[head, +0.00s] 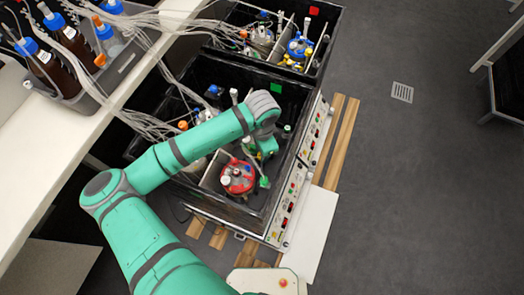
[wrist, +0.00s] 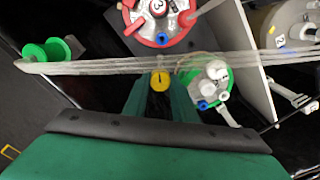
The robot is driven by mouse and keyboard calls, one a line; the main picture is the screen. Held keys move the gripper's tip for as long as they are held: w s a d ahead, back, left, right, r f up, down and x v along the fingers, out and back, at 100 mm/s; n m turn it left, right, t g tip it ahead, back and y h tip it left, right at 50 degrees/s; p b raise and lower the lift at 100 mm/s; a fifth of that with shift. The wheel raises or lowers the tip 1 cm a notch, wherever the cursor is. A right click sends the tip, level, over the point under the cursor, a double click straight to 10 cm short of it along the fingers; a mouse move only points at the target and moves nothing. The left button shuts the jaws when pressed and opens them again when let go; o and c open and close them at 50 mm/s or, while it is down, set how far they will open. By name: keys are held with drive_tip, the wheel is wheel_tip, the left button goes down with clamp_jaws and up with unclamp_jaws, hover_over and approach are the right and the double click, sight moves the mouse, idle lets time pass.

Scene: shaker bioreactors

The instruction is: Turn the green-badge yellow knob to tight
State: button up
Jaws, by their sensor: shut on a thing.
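The yellow knob (wrist: 160,81) shows in the wrist view as a small round face with a dark mark. It sits between the fingertips of my gripper (wrist: 161,92), which is shut on it. In the head view my gripper (head: 268,147) reaches down into the near black box, and my arm hides much of the knob's surroundings. The green badge (head: 276,88) is on the far wall of that box. I cannot tell how far the knob is turned.
A red-lidded vessel (wrist: 160,18) and a green-lidded vessel (wrist: 208,82) stand close to my gripper. Pale tubes (wrist: 110,67) cross just beyond the fingertips. A green spool-like part (wrist: 52,50) is at left. The second box has a red badge (head: 314,11).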

drive_tip(key=o, duration=1)
drive_tip(key=shift+o, duration=0.2)
wheel_tip(320, 180, up, 11)
idle(0.4)
